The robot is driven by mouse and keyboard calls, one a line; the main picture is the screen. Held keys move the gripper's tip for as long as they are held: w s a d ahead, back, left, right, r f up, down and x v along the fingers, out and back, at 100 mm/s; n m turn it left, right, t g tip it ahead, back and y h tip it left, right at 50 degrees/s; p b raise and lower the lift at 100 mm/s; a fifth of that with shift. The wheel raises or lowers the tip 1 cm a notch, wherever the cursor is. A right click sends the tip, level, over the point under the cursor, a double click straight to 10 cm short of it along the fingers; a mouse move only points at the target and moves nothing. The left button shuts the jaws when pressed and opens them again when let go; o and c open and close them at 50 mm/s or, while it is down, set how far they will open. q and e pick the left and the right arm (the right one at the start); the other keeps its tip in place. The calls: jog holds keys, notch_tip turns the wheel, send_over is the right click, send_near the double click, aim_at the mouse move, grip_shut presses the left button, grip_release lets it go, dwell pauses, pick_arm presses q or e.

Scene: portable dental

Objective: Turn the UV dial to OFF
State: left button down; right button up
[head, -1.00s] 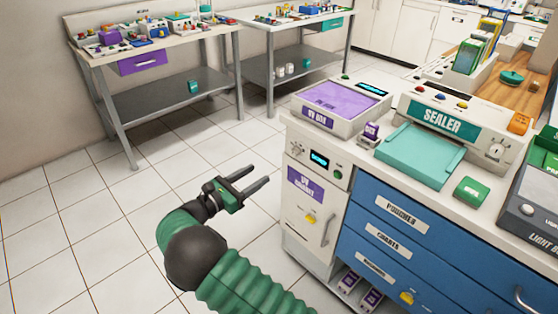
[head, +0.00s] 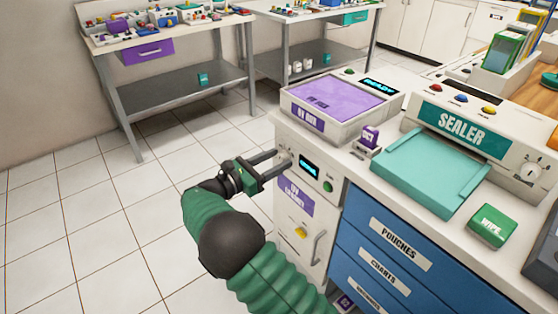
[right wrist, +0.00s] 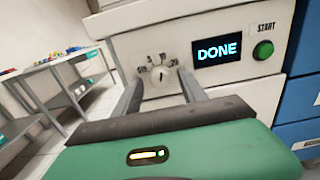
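The UV dial (right wrist: 161,77) is a small pale knob with a dark pointer mark on the white UV cabinet's front panel. Small markings ring it; I cannot read them all or be sure which one the pointer faces. My right gripper (head: 281,159) is open at the panel, and its fingers mostly hide the dial in the head view. In the right wrist view the two fingers (right wrist: 160,82) stand on either side of the dial; I cannot tell whether they touch it. My left gripper is not in view.
Right of the dial are a display (right wrist: 217,50) reading DONE and a green START button (right wrist: 263,49). The cabinet door (head: 300,232) is below. The UV box (head: 338,100) and sealer (head: 440,160) stand on the counter above. Floor left of the cabinet is clear.

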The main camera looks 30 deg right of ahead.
jog(key=shift+a, duration=0.1)
jog(key=shift+c, duration=2.3)
jog(key=shift+s+d, duration=0.1)
jog(key=shift+d, duration=0.15)
grip_shut()
jog(key=shift+r+p, duration=0.1)
jog(key=shift+p, duration=0.2)
